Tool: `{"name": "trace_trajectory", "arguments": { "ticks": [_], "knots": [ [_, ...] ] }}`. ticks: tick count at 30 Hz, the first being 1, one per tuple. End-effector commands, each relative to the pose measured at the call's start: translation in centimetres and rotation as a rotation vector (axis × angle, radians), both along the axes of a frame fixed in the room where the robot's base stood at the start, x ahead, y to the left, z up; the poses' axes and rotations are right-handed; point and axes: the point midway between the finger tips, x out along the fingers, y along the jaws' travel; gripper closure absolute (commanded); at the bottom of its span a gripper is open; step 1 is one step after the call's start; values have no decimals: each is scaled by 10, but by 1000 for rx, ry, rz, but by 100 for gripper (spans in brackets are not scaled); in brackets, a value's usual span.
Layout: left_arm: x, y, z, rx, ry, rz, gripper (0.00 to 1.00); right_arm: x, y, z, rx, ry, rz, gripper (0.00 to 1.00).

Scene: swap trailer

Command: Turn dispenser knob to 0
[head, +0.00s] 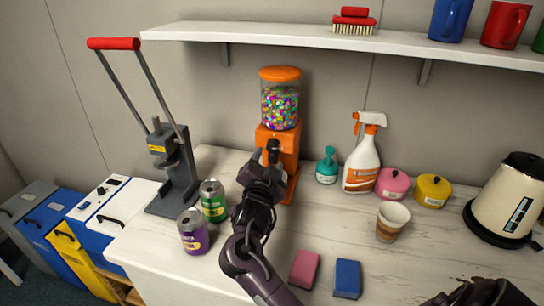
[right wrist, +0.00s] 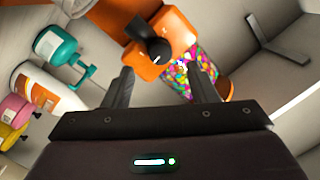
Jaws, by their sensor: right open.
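The orange candy dispenser (head: 283,140) stands at the back of the counter, with a clear jar of colorful candies on top. Its black knob (right wrist: 150,42) shows on the orange body in the right wrist view. My right gripper (head: 270,158) is in front of the dispenser body and hides much of the knob area in the head view. In the right wrist view, its two fingers (right wrist: 162,84) are apart with nothing held, and the knob is just beyond them. I cannot read any number on the knob.
A green can (head: 213,202) and a purple can (head: 192,232) stand left of my right arm. A teal pump bottle (head: 327,170) and a spray bottle (head: 362,160) stand right of the dispenser. Pink and blue sponges (head: 347,279) lie in front. A shelf (head: 290,36) runs above.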

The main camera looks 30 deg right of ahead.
Motion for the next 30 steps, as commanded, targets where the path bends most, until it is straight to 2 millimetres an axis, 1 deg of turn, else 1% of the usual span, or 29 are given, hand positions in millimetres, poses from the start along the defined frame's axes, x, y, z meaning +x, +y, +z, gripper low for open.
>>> {"name": "trace_trajectory", "arguments": {
  "ticks": [1, 4, 9, 13, 20, 23, 30],
  "knots": [
    [4, -1, 5, -1, -7, 0, 64, 7, -7, 4, -5, 0, -3, 48],
    [10, -1, 9, -2, -16, 0, 64, 19, -18, 3, -5, 2, -3, 48],
    [11, -1, 13, -3, -17, 0, 64, 34, -32, 2, -3, 2, -1, 48],
    [9, -1, 13, -2, -14, 0, 64, 39, -37, 0, -4, 3, -1, 48],
    [5, -1, 13, -1, -8, 0, 64, 40, -37, 0, -3, 3, 0, 48],
    [4, -1, 12, 0, -6, 0, 64, 39, -37, 0, -3, 3, 0, 58],
    [4, -1, 12, -1, -6, 0, 64, 39, -37, 0, -3, 3, 0, 89]
  ]
}}
